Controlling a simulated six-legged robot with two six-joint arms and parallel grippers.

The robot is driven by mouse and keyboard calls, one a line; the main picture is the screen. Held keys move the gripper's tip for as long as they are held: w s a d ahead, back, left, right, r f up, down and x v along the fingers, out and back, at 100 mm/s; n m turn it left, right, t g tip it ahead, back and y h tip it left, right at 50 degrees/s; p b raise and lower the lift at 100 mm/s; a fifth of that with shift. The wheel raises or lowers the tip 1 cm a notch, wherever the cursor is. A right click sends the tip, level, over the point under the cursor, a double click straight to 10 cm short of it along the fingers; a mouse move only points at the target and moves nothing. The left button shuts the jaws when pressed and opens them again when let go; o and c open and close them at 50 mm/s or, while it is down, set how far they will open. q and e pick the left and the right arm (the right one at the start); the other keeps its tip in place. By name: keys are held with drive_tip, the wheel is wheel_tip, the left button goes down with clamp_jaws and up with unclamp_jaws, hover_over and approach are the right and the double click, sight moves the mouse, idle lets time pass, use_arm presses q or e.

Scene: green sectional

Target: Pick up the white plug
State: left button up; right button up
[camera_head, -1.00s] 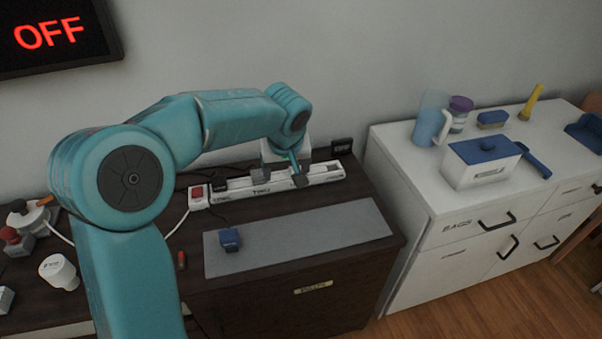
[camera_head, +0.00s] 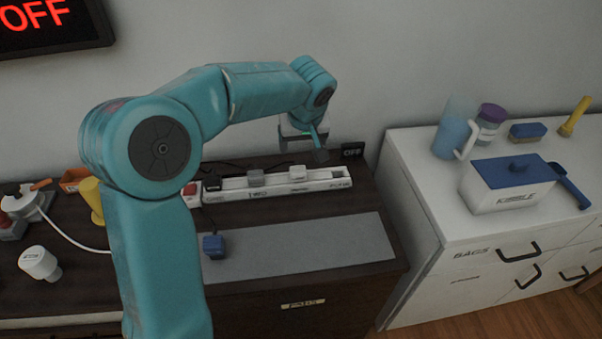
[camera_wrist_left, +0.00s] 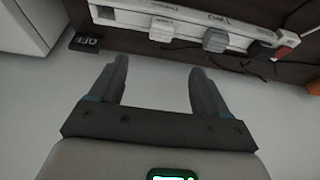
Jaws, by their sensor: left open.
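The white plug (camera_head: 297,172) sits in the white power strip (camera_head: 330,180) near its right part, beside a grey plug (camera_head: 256,178) and a black plug (camera_head: 212,183). In the left wrist view the white plug (camera_wrist_left: 162,28) is beyond my fingers, with the grey plug (camera_wrist_left: 217,38) to its right. My left gripper (camera_head: 308,143) is open and empty, above and behind the strip, apart from the plug. Its two spread fingers (camera_wrist_left: 156,78) show in the left wrist view with bare wall between them. My right gripper is not in view.
A blue block (camera_head: 213,246) lies on a grey mat (camera_head: 300,250) in front of the strip. A white cabinet (camera_head: 430,200) with containers stands right. Several items and a white cord lie left.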

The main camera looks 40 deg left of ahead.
use_arm(q)
approach(298, 169)
drive_tip(key=f, duration=0.2)
drive_tip(key=x, duration=0.6)
drive_tip(key=shift+w+a, duration=0.25)
drive_tip(key=shift+a, duration=0.05)
drive_tip(key=shift+r, duration=0.1)
drive_tip(key=c, duration=1.1)
